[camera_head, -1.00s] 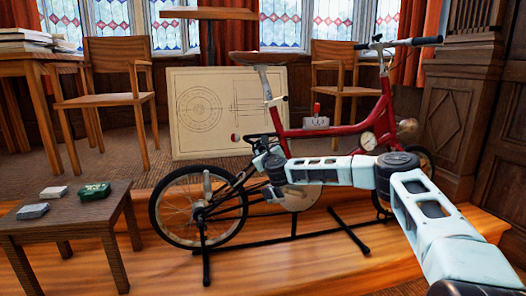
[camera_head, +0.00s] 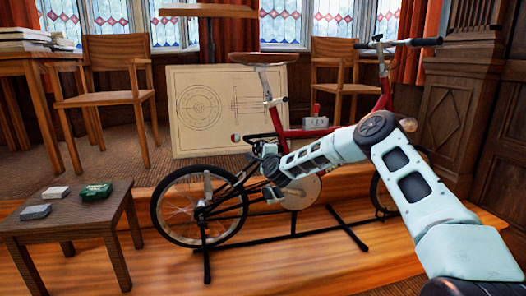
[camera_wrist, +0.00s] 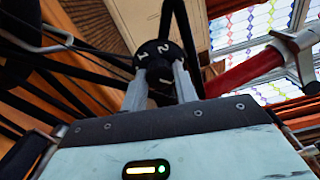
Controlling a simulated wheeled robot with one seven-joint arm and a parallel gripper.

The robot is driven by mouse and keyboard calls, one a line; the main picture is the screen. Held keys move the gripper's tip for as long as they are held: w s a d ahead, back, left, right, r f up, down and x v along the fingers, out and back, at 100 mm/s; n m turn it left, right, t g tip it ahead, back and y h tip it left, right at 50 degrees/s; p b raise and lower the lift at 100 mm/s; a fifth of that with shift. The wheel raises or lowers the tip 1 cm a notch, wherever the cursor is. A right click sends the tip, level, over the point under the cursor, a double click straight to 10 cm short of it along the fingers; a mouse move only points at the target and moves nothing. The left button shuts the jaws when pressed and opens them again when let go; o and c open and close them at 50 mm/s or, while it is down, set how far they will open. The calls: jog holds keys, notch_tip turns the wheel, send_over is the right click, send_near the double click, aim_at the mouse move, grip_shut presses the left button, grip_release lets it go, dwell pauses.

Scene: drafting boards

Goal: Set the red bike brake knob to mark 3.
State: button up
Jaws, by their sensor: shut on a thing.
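The red bike (camera_head: 292,133) stands on a black stand, with its red frame partly behind my arm. In the wrist view, a black round knob (camera_wrist: 152,48) with white numerals 1 and 2 on its rim sits between the fingers of my gripper (camera_wrist: 160,78). The 1 is toward the left and the 2 toward the upper right. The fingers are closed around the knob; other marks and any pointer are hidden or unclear. In the head view, my gripper is low at the bike's middle, near the seat tube, too small to show the grip.
A grey box with a red lever (camera_head: 315,122) sits on the bike frame. A low table (camera_head: 70,225) with small boxes stands at the left. A drawing board (camera_head: 200,85) and wooden chairs stand behind. Dark stand bars (camera_head: 290,240) cross the floor below.

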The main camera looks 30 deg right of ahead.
jog(key=shift+n+p, duration=0.4)
jog(key=shift+n, duration=3.5)
jog(key=o, duration=1)
jog(key=shift+c, duration=0.2)
jog(key=p+v, duration=0.2)
jog(key=v, duration=1.5)
jog(key=shift+s, duration=0.25)
jog(key=shift+a, duration=0.1)
